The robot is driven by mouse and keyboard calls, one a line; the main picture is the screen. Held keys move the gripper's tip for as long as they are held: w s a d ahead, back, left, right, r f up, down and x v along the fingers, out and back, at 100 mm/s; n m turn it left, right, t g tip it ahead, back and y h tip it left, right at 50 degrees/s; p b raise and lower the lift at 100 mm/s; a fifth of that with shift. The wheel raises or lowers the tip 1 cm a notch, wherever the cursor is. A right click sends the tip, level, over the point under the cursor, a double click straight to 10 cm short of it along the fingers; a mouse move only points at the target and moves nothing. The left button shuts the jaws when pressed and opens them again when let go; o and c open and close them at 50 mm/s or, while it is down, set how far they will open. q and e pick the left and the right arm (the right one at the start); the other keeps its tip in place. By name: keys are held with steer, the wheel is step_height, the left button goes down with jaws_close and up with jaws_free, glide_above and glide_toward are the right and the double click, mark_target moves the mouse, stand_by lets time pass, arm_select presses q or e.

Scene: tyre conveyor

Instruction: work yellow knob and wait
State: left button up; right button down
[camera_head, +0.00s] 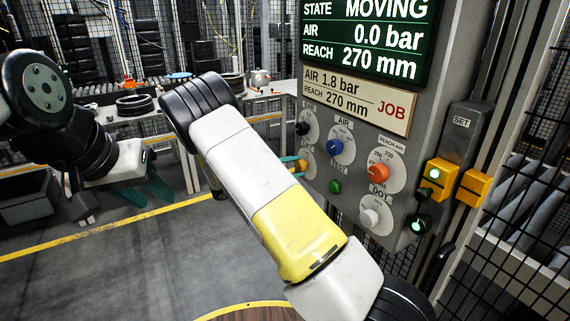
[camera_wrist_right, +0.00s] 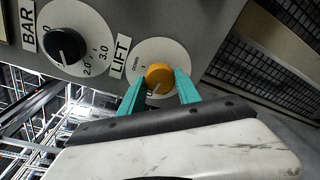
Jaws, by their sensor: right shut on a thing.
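The yellow knob (camera_wrist_right: 160,77) sits on a white dial marked LIFT, with DOWN printed at its upper left. My right gripper (camera_wrist_right: 160,86) has its teal fingers on either side of the knob and is shut on it. The knob's white mark points to the lower left in the right wrist view. In the head view the yellow knob (camera_head: 303,164) is partly hidden by my right gripper's fingers. The screen (camera_head: 365,40) reads STATE MOVING, AIR 0.0 bar, REACH 270 mm. My left gripper (camera_head: 152,197) is open and empty at the left, away from the panel.
The job card (camera_head: 354,100) reads AIR 1.8 bar, REACH 270 mm. Close to the yellow knob are a black BAR knob (camera_wrist_right: 66,46), a blue AIR knob (camera_head: 335,147), a red reach knob (camera_head: 378,172) and a green button (camera_head: 335,187). A tyre (camera_head: 135,104) lies on the back table.

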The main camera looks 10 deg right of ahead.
steer(key=shift+n, duration=0.8)
steer(key=c, duration=0.9)
jaws_free()
steer(key=shift+o, duration=0.2)
steer(key=v, duration=0.7)
steer(key=shift+a, duration=0.45)
steer(key=shift+s, duration=0.1)
